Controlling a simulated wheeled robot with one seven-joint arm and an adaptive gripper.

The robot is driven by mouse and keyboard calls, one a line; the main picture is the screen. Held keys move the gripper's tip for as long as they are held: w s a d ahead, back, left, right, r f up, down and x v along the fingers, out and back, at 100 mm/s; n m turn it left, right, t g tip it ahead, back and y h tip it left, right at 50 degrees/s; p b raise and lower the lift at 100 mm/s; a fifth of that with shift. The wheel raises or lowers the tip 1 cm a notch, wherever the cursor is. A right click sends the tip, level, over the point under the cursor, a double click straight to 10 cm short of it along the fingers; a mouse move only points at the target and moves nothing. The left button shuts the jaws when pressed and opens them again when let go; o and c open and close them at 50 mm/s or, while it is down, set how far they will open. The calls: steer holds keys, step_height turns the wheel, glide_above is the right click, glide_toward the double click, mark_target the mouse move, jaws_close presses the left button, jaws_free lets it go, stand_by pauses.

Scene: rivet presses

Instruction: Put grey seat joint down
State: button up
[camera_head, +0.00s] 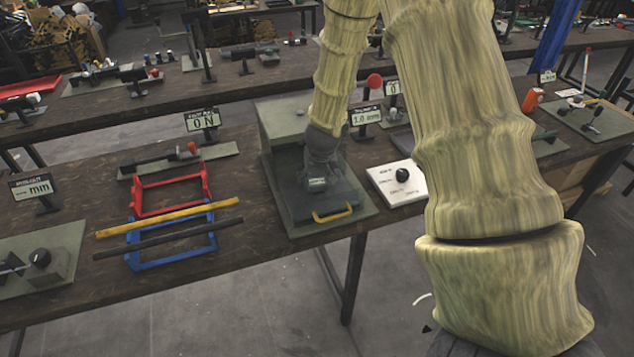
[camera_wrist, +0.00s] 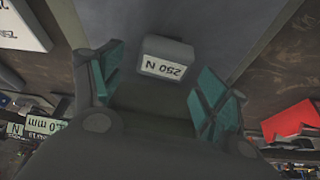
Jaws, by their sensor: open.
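A small grey block (camera_wrist: 167,58) with a "250 N" label sits between my fingers in the wrist view. In the head view the grey block (camera_head: 317,184) rests on or just above a dark plate (camera_head: 338,198) with a yellow handle (camera_head: 332,215). I cannot tell whether this block is the grey seat joint. My gripper (camera_wrist: 155,62) is open, its teal-padded fingers on either side of the block with gaps. In the head view my gripper (camera_head: 320,165) points down at the plate and its fingertips are hard to make out.
Red (camera_head: 172,192) and blue (camera_head: 172,247) frames stand left of the plate, with yellow (camera_head: 168,218) and dark bars across the blue one. A white dial panel (camera_head: 398,182) lies to the right. A grey-green box (camera_head: 288,122) stands behind the plate.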

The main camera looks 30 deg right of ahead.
steer(key=shift+w+f, duration=0.2)
steer(key=shift+f, duration=0.45)
steer(key=shift+c, duration=0.4)
steer(key=c, duration=1.1)
steer(key=shift+r, duration=0.1)
